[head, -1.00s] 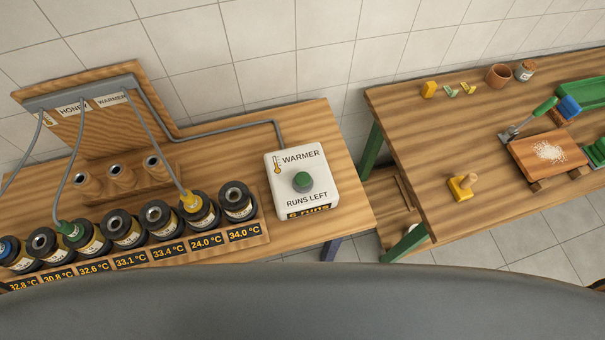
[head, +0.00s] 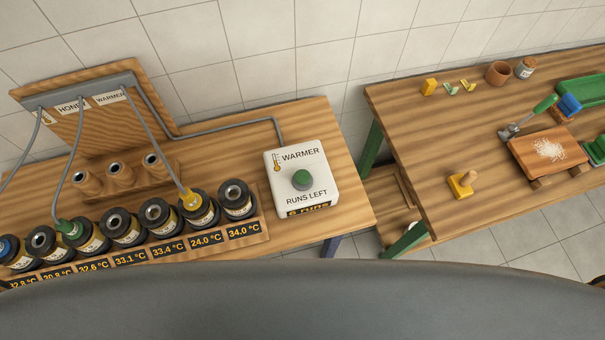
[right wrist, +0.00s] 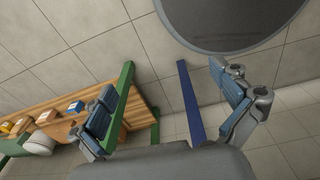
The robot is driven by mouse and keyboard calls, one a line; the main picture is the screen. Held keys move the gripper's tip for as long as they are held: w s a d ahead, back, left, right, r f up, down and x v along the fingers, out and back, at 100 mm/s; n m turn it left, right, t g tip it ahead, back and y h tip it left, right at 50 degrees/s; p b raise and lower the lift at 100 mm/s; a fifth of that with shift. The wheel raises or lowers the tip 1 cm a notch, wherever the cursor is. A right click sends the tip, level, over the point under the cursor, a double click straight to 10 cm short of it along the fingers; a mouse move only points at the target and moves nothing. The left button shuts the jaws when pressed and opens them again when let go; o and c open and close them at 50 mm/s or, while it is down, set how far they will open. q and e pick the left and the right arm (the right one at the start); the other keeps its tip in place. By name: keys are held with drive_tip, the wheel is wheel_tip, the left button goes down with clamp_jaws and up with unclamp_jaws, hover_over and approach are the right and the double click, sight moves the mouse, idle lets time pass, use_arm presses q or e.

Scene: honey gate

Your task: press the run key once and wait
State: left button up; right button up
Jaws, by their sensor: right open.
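The white warmer box (head: 288,163) stands on the left wooden table in the head view. Its round green run key (head: 302,180) is on the top face, with nothing touching it. A display at its lower edge reads what looks like "6 runs", partly cut by the viewing angle. Black honey jars (head: 238,198) sit in a row left of the box, with temperature labels (head: 206,239) in front of them. My right gripper (right wrist: 172,108) is open and empty in the right wrist view, away from the warmer box. My left gripper is not in view.
Thin probe leads run from the board (head: 95,120) to some jars, and a grey conduit (head: 225,127) runs to the box. A gap separates the tables.

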clamp_jaws()
drive_tip(key=shift+a, duration=0.1)
idle(1.2)
